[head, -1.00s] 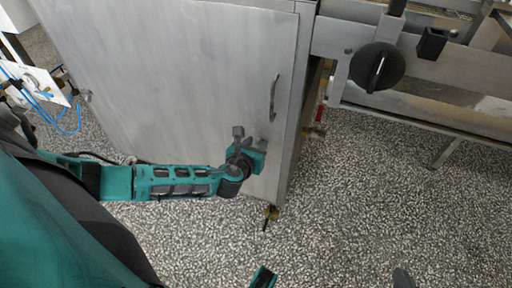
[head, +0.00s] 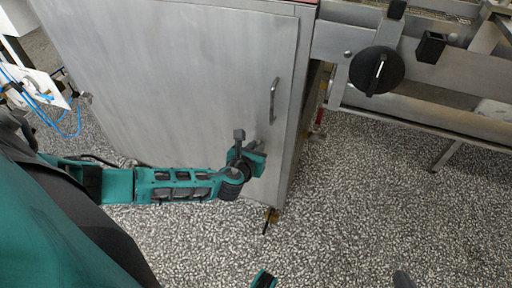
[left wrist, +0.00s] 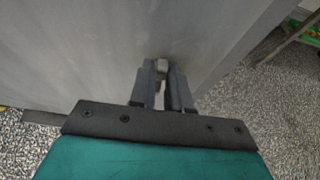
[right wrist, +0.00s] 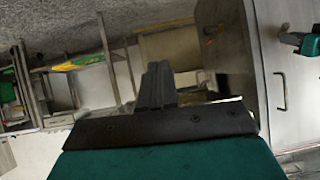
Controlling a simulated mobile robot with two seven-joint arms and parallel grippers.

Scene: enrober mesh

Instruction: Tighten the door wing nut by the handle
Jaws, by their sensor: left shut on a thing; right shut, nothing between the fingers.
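The grey metal door (head: 170,80) fills the upper left of the head view and looks closed. Its bar handle (head: 274,100) is near the right edge; the handle also shows in the right wrist view (right wrist: 281,92). My left gripper (head: 262,144) is at the door just below the handle. In the left wrist view, my left gripper (left wrist: 162,76) is shut on a small grey wing nut (left wrist: 162,66) at the door face; the fingers hide most of it. My right gripper (right wrist: 157,72) is shut and empty, away from the door.
A steel frame with a black knob (head: 377,69) stands right of the door. A red-handled valve (head: 320,118) is low beside the cabinet. The speckled floor (head: 370,200) is clear in front. Blue tubing (head: 62,115) hangs at far left.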

